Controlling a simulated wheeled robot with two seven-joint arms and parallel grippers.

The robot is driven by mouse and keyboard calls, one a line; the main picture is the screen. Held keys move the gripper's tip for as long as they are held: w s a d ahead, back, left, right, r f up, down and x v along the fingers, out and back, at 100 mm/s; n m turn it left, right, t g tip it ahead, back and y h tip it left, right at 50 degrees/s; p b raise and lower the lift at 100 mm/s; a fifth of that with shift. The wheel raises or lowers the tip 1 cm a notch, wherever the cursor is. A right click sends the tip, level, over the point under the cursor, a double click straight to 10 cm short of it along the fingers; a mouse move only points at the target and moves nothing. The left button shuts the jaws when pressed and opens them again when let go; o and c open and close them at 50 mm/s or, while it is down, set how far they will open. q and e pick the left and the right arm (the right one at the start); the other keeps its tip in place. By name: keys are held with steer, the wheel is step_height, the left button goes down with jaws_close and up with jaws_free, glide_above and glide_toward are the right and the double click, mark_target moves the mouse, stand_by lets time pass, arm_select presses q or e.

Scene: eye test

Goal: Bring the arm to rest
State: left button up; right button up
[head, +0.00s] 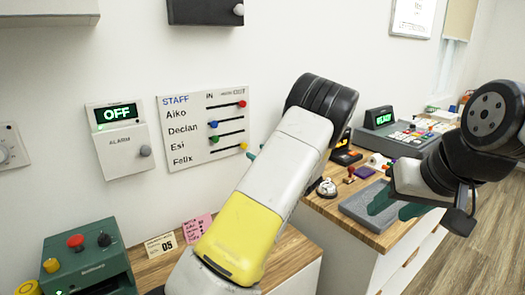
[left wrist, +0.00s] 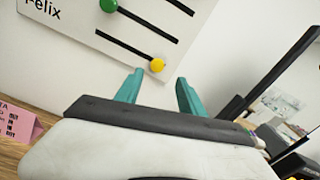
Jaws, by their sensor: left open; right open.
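My left arm (head: 270,180), white and yellow, rises across the middle of the head view and hides most of its own gripper. In the left wrist view my left gripper (left wrist: 160,90) shows two teal fingers, apart and with nothing between them. They are near the lower edge of the white staff board (head: 202,130), by its yellow knob (left wrist: 157,65); I cannot tell whether they touch it. My right gripper (head: 392,205) has teal fingers, open and empty, in front of the wooden counter at the right, overlapping a grey pad (head: 358,207) in the picture.
An alarm box (head: 122,150) with an OFF display (head: 117,113) is on the wall at the left. A green machine (head: 88,262) stands at lower left beside a pink card (head: 197,228). A bell (head: 327,188), stamps and a register (head: 395,135) occupy the right counter.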

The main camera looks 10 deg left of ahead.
arm_select(q)
steer(key=shift+s+d, duration=0.45)
steer(key=s+a+r+n+g+h, duration=0.1)
steer(key=s+a+n+g, duration=0.25)
steer(key=s, duration=0.25)
steer(key=s+a+n+g+h, duration=0.2)
steer(key=s+a+n+g, duration=0.1)
steer(key=s+n, duration=0.25)
steer(key=s+a+r+n+g+h, duration=0.1)
steer(key=s+a+n+g, duration=0.2)
steer(key=s, duration=0.4)
steer(key=s+d+r+n+t+h, duration=0.1)
steer(key=s+d+r+n+h, duration=0.1)
steer(key=s, duration=0.5)
steer(key=s+d+r+n+t+h, duration=0.1)
steer(key=s+d+r+n+h, duration=0.2)
steer(key=s+d+n+h, duration=0.2)
steer(key=s+d+r+n+t+h, duration=0.1)
steer(key=s+d+r+n+h, duration=0.2)
steer(key=s+d, duration=0.4)
steer(key=s+h, duration=0.1)
steer(key=s, duration=0.1)
steer(key=shift+s+r+n+t+h, duration=0.25)
steer(key=shift+s+n+t+h, duration=0.05)
steer(key=shift+n+t, duration=0.1)
